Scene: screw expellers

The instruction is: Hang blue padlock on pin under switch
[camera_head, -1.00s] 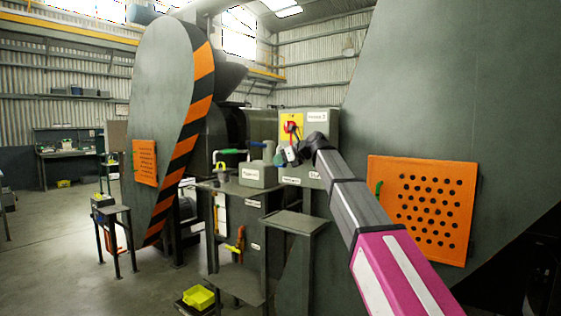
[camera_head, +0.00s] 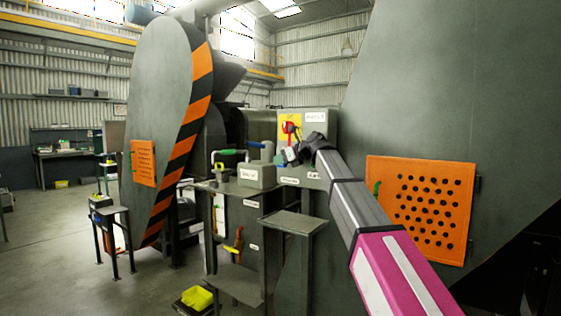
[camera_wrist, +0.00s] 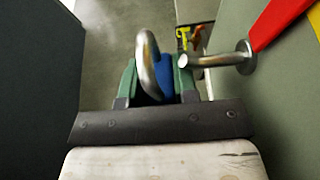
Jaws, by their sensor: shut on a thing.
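In the wrist view the blue padlock (camera_wrist: 165,77) is held between the green-tipped fingers of my gripper (camera_wrist: 157,86). Its silver shackle (camera_wrist: 147,55) arches up in front of the fingers. The metal pin (camera_wrist: 215,61) juts leftward from the panel at the right, and its free end is just right of the shackle. They look apart; I cannot tell their depth difference. In the head view the red switch (camera_head: 290,128) sits on a yellow plate on the grey cabinet, with my gripper (camera_head: 287,154) just below it. The padlock is too small to make out there.
A small grey box (camera_head: 257,174) stands on a ledge left of the cabinet. A grey stand (camera_head: 293,222) is below my arm. A perforated orange panel (camera_head: 420,210) is on the large machine at right.

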